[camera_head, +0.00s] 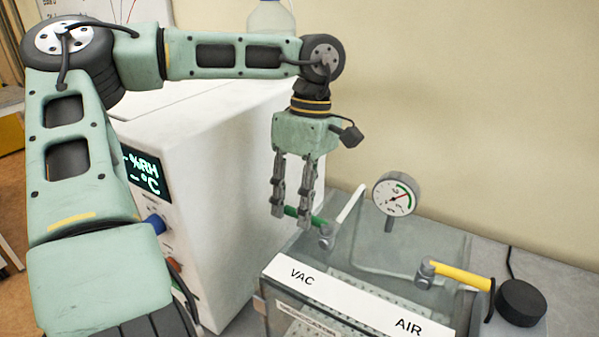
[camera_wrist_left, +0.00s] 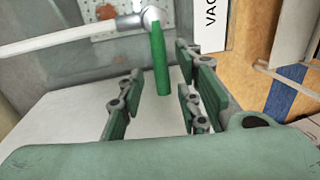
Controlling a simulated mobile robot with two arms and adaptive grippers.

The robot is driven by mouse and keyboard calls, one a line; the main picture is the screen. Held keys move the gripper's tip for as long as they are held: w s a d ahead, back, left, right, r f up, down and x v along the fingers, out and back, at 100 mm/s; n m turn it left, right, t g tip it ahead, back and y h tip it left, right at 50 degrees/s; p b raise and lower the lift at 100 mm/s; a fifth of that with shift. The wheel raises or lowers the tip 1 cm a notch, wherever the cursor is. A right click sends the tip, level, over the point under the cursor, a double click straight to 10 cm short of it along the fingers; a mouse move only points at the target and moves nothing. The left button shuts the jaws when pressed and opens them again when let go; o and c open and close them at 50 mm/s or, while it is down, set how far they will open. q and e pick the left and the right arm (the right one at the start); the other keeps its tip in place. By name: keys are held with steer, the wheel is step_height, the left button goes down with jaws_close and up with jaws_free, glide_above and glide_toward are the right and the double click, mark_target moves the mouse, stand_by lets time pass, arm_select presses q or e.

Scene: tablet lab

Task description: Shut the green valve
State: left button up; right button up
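The green valve (camera_head: 318,221) is a short green handle on a grey fitting, on the VAC side of a clear desiccator box. It points left from the fitting in the head view. My left gripper (camera_head: 291,207) hangs above it, fingers pointing down, with the fingertips at the handle. In the left wrist view the green handle (camera_wrist_left: 160,62) reaches between the two spread fingers, with visible gaps on both sides. The gripper is open and holds nothing. Part of the handle is hidden behind the fingers in the head view. My right gripper is not in view.
A yellow valve handle (camera_head: 462,276) sits on the AIR side. A pressure gauge (camera_head: 395,195) stands between the valves. A white cabinet (camera_head: 225,170) with a display is close on the left. A black round object (camera_head: 521,302) lies at the right.

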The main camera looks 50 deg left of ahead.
arm_select(q)
steer(key=shift+r, duration=0.1)
step_height(320, 180, up, 12)
steer(key=w, duration=0.2)
steer(key=shift+w+a+f, duration=0.15)
steer(key=shift+a+f, duration=0.05)
steer(key=shift+a, duration=0.15)
steer(key=shift+f, duration=0.1)
stand_by(0.3)
